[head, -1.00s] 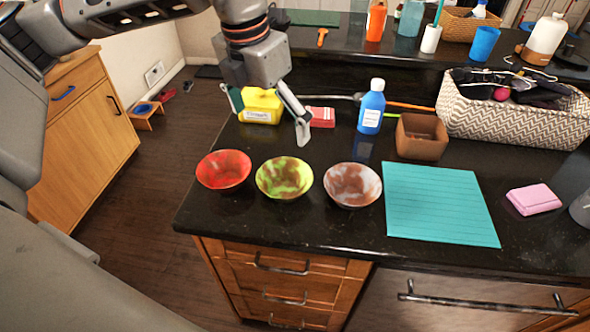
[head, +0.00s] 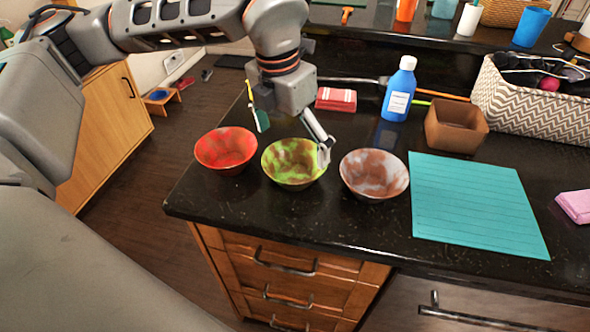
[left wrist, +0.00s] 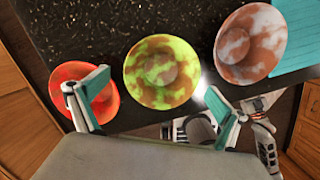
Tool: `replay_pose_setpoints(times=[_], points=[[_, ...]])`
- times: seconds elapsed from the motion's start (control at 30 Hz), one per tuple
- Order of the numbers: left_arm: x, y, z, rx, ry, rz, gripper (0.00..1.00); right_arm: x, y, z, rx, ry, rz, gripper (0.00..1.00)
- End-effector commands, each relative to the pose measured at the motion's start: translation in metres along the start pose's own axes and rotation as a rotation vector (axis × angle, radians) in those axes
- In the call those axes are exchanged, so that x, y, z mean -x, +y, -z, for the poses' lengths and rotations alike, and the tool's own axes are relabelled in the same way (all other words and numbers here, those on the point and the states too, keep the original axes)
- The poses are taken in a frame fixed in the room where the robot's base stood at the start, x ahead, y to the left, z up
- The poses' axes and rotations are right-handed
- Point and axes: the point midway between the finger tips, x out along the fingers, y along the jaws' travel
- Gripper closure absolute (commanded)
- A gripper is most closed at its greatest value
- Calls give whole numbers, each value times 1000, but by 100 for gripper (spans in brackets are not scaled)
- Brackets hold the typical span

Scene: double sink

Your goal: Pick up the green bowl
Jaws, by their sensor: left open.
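The green bowl (head: 293,165), green with brown patches, stands upright on the black counter between the red bowl (head: 226,150) and the brown-and-grey bowl (head: 374,176). My left gripper (head: 293,140) is open and empty, above the green bowl's far side. One fingertip overlaps the bowl's right rim in the head view; whether it touches I cannot tell. In the left wrist view the green bowl (left wrist: 161,72) lies ahead, between the open fingers (left wrist: 160,108). The red bowl (left wrist: 84,92) is partly behind the left finger.
A teal mat (head: 477,204) lies to the right of the bowls. Behind stand a blue bottle (head: 399,90), a brown square pot (head: 455,125) and a red-and-white packet (head: 336,99). A patterned basket (head: 530,105) stands at right. The counter's front strip is clear.

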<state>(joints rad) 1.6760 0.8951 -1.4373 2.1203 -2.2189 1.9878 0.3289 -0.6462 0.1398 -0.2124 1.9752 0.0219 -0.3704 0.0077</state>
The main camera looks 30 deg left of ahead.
Motion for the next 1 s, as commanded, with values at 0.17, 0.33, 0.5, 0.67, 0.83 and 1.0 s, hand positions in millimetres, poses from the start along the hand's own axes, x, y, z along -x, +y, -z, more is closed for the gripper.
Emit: replay_pose_setpoints(times=[0.17, 0.33, 0.5, 0.67, 0.83, 1.0], points=[[-23, -5, 4, -2, 4, 1, 0, 0, 1, -1, 1, -3, -1, 60], [-45, -5, 4, -1, 3, 1, 0, -1, 1, -4, 2, -6, -1, 60], [-47, -5, 3, -1, 0, 1, 0, -1, 1, -4, 2, -6, -1, 60], [-47, -5, 3, -1, 1, 1, 21, -1, 1, -4, 3, -7, -2, 60], [-47, -5, 4, -1, 1, 1, 37, -1, 1, -4, 3, -7, -2, 60], [-47, -5, 4, -1, 1, 1, 37, -1, 1, -4, 2, -7, -2, 60]])
